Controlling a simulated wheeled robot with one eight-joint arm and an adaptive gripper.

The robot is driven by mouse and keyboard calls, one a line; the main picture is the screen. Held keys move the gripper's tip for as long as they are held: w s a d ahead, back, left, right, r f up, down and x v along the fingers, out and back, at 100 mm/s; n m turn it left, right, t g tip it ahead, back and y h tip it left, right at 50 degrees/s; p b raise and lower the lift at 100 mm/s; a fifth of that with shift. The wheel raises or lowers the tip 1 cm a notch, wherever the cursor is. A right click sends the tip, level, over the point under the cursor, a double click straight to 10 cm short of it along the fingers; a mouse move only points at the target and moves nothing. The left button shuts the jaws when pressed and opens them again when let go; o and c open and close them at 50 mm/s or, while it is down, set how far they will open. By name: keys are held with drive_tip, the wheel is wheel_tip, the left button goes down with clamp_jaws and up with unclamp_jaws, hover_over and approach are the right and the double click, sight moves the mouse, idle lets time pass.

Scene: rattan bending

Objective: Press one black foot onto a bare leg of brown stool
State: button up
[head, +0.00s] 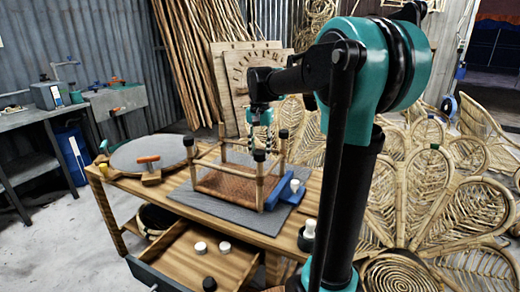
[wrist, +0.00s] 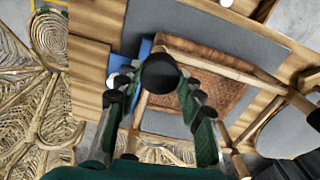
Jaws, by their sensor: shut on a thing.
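The brown stool (head: 232,184) stands upside down on a grey mat, its woven seat low and its legs pointing up. Black feet cap the front left leg (head: 188,141) and the back right leg (head: 283,133); the back left leg top is also dark. My gripper (head: 260,148) points down over the front right leg, shut on a black foot (head: 259,156). The foot is in line with the leg top; I cannot tell how far it sits on. In the wrist view the foot (wrist: 160,72) lies between the fingertips of my gripper (wrist: 160,88).
A blue clamp-like block (head: 285,193) with a white knob sits beside the stool's right side. An open drawer (head: 195,262) holds two white pieces and a black piece (head: 209,284). A round grey board (head: 148,153) lies at left. Rattan frames crowd the right.

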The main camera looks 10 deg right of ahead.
drive_tip(key=shift+f, duration=0.5)
idle(0.5)
drive_tip(key=o, duration=1)
drive_tip(key=shift+r, duration=0.1)
